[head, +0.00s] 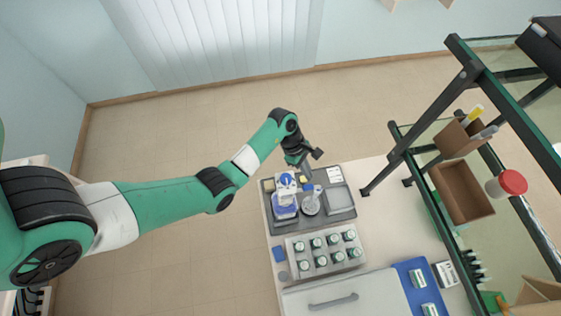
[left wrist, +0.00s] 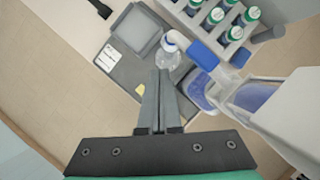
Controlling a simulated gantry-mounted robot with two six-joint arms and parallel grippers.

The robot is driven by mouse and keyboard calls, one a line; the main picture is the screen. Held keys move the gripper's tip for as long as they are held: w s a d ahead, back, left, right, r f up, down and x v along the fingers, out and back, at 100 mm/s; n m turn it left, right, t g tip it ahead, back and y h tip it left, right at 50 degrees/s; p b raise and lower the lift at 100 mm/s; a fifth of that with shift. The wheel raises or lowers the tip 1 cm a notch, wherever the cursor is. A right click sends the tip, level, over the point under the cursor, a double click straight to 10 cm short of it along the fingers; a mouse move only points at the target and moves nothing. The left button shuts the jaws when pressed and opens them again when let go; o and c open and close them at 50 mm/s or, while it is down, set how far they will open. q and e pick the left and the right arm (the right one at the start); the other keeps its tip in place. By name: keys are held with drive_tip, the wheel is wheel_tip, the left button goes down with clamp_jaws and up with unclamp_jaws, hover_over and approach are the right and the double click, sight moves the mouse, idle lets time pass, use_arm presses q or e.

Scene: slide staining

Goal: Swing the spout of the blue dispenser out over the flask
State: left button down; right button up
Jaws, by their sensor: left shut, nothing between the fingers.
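The blue dispenser (head: 285,207) stands on a dark grey tray, with a white and blue head. The clear flask (head: 311,204) stands just right of it. In the left wrist view, the dispenser's white spout (left wrist: 181,38) with a blue sleeve (left wrist: 202,54) reaches left from its head, and its bent end overlaps the top of the flask (left wrist: 168,58). I cannot tell whether it is exactly over the mouth. My left gripper (head: 308,172) is shut and empty, above the tray's back edge; its fingertips (left wrist: 164,74) point toward the flask and spout. My right gripper is not in view.
The grey tray (head: 268,187) also carries a square dish (head: 340,200) and a white label card. A rack of green-capped bottles (head: 325,251) stands in front. A dark-framed shelf (head: 430,115) rises on the right. The floor behind the table is clear.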

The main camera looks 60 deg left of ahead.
use_arm(q)
drive_tip(key=w+p+v, duration=0.2)
drive_tip(key=p+v, duration=0.2)
drive_tip(key=v, duration=0.4)
drive_tip(key=shift+w+r, duration=0.3)
drive_tip(key=shift+r, duration=0.1)
